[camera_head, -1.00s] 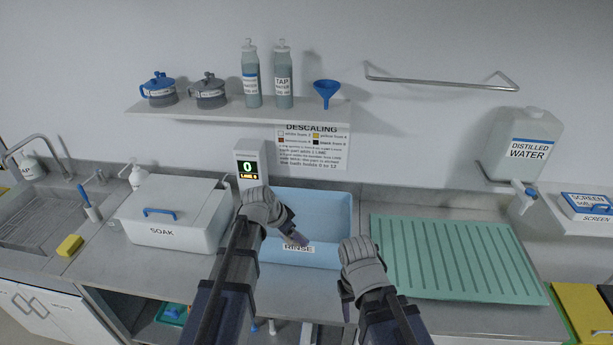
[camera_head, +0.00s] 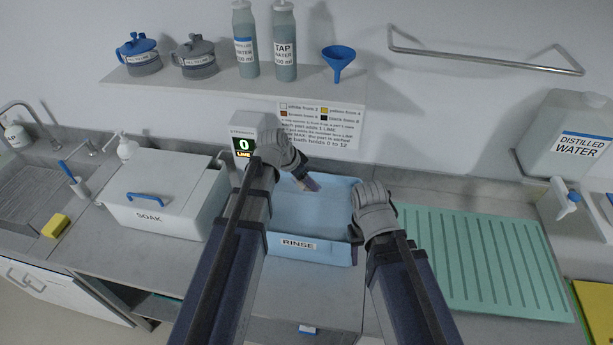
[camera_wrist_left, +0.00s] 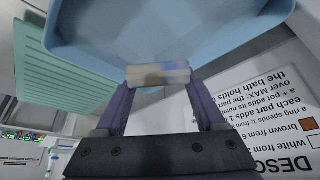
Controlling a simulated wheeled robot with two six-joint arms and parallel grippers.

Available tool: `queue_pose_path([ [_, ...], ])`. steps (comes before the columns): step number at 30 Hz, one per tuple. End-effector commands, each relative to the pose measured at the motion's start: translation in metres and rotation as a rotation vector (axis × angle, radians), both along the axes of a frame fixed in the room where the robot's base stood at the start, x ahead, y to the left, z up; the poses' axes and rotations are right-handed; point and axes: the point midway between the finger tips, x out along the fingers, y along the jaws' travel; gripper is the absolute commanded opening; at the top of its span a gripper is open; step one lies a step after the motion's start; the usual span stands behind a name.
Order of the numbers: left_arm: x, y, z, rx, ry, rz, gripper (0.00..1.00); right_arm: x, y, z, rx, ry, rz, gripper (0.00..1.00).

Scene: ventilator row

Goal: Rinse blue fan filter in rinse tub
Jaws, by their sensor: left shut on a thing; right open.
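The light-blue rinse tub (camera_head: 340,208), labelled RINSE, stands on the counter in front of me. It also fills the top of the left wrist view (camera_wrist_left: 200,35). My left gripper (camera_head: 312,184) is over the tub's back part, shut on a small flat piece. In the left wrist view this fan filter (camera_wrist_left: 158,75) is blurred, pale with blue and tan patches, between the fingertips (camera_wrist_left: 160,82). In the head view the hand mostly hides it. I cannot tell whether it touches water. My right gripper (camera_head: 355,236) is open and empty by the tub's right side.
A white SOAK box (camera_head: 165,195) with a blue-handled lid stands left of the tub. A meter (camera_head: 245,145) reading 0 stands behind. A green ribbed drying mat (camera_head: 490,262) lies empty at right. A distilled water container (camera_head: 570,140) and a bottle shelf (camera_head: 240,88) are above.

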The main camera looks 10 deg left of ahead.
Motion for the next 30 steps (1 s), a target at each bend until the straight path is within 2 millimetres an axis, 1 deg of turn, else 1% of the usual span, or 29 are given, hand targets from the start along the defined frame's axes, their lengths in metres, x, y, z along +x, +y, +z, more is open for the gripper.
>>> queue_pose_path([
  [5,0.000,0.000,-0.007,0.000,0.000,0.000,0.19,0.000,0.000,-0.007,0.000,0.000,0.001,0.50],
  [11,0.000,0.000,-0.022,0.000,0.000,0.000,0.19,0.000,0.000,-0.022,-0.001,0.000,0.004,0.50],
  [30,0.000,0.000,-0.083,0.000,0.000,0.000,0.19,0.000,0.000,-0.082,-0.003,0.001,0.014,0.50],
])
